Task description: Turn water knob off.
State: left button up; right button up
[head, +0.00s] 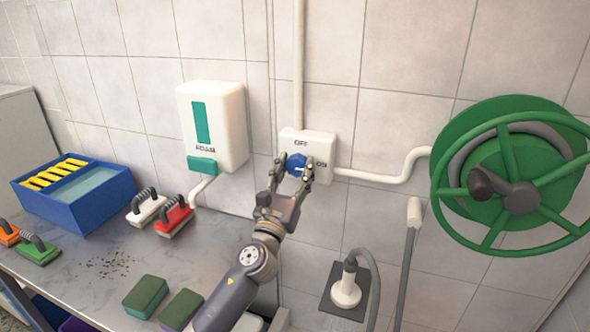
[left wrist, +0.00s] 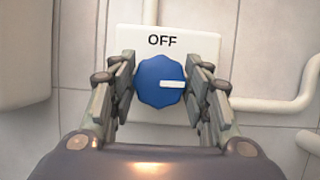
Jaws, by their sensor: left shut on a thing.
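The blue water knob (head: 296,164) sits on a white wall box (head: 321,145) marked OFF at the top and with partly hidden lettering at the right. In the left wrist view the knob (left wrist: 160,82) has a white pointer bar that points right, not up at the OFF label (left wrist: 162,41). My left gripper (head: 297,177) is shut on the knob, with one finger at each side. Its fingers also show in the left wrist view (left wrist: 161,90). My right gripper is not in view.
A white foam dispenser (head: 212,125) hangs left of the box. A green hose reel (head: 510,180) is at the right, joined by a white pipe (head: 385,178). The counter below holds a blue bin (head: 75,190), brushes and sponges (head: 146,297).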

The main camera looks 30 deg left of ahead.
pick_arm(q)
jog(key=shift+n, duration=0.4)
jog(key=n+g+y, duration=0.1)
jog(key=n+y, duration=0.2)
jog(key=n, duration=0.2)
jog(key=n+g+y, duration=0.1)
jog(key=n, duration=0.2)
jog(key=n+g+y+p, duration=0.1)
jog(key=n, duration=0.2)
jog(key=shift+r+n, duration=0.1)
jog(key=shift+n, duration=0.2)
jog(key=n+g+p, duration=0.1)
jog(key=n, duration=0.1)
jog(key=n+g+p, duration=0.1)
jog(key=n+p, duration=0.1)
jog(key=n, duration=0.1)
jog(key=shift+r+g+y, duration=0.1)
jog(key=shift+g+y, duration=0.2)
jog(key=n+g+p, duration=0.1)
jog(key=n+p, duration=0.1)
jog(key=n, duration=0.1)
jog(key=shift+n, duration=0.4)
jog(key=shift+n+g+p, duration=0.3)
jog(key=shift+n+p, duration=0.2)
jog(key=shift+p, duration=0.1)
